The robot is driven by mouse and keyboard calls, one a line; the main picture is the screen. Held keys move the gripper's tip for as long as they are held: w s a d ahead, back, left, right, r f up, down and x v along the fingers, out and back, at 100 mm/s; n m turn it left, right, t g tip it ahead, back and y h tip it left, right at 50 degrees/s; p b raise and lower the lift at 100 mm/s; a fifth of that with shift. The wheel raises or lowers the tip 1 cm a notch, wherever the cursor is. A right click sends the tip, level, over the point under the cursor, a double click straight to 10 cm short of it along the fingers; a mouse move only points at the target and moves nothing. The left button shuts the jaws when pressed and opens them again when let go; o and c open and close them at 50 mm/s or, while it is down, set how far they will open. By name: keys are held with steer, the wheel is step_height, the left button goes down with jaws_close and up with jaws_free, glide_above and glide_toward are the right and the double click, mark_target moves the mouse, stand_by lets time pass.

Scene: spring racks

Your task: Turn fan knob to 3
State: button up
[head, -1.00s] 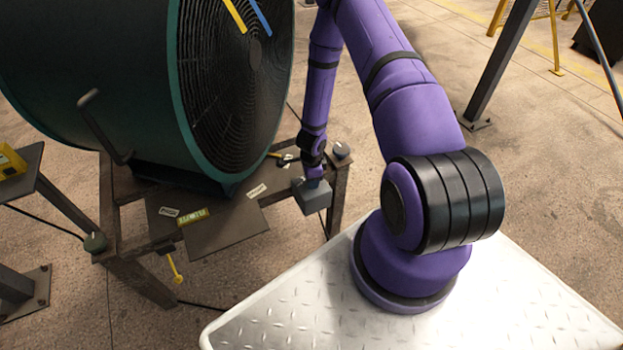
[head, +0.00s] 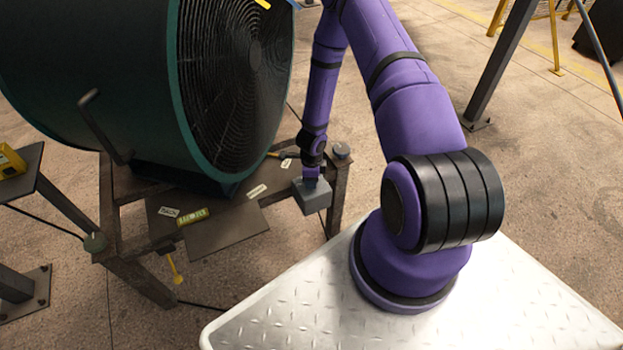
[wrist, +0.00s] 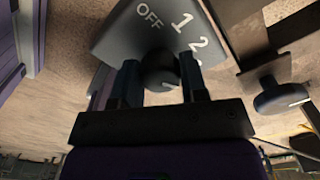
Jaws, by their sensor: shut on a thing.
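The large dark green fan (head: 230,90) lies on a metal stand in the head view. Its grey control box (head: 313,198) sits at the stand's right corner under my gripper (head: 312,178). In the wrist view the box face (wrist: 120,38) shows OFF, 1 and part of a 2; the rest of the scale is hidden. The round dark knob (wrist: 160,70) sits between the two fingers of my gripper (wrist: 162,78), which is shut on it. I cannot read a pointer on the knob.
A dark round cap (head: 341,150) tops the stand's corner, near the box. A dark plate (head: 225,230) with labels and a small level (head: 192,216) lies on the stand. A yellow ribbon (head: 263,4) shows at the fan grille's top.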

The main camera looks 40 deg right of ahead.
steer(key=o, duration=0.9)
step_height(320, 180, up, 11)
steer(key=shift+f, duration=0.1)
steer(key=shift+w, duration=0.1)
stand_by(0.5)
